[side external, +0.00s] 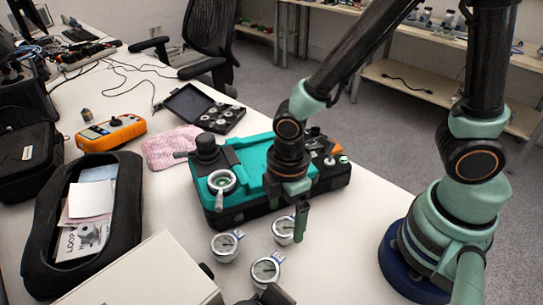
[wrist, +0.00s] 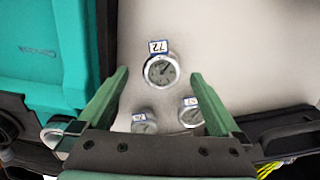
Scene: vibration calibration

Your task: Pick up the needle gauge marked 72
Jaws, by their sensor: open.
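In the side view my gripper (side external: 301,222) is just above and beside that gauge. I cannot tell the exact height gap.
Two similar gauges (side external: 225,246) (side external: 265,271) stand close by. A teal and black machine (side external: 255,160) is right behind them. A pale box (side external: 140,275) and a black open case (side external: 125,200) are at left. Bare table lies to the right.

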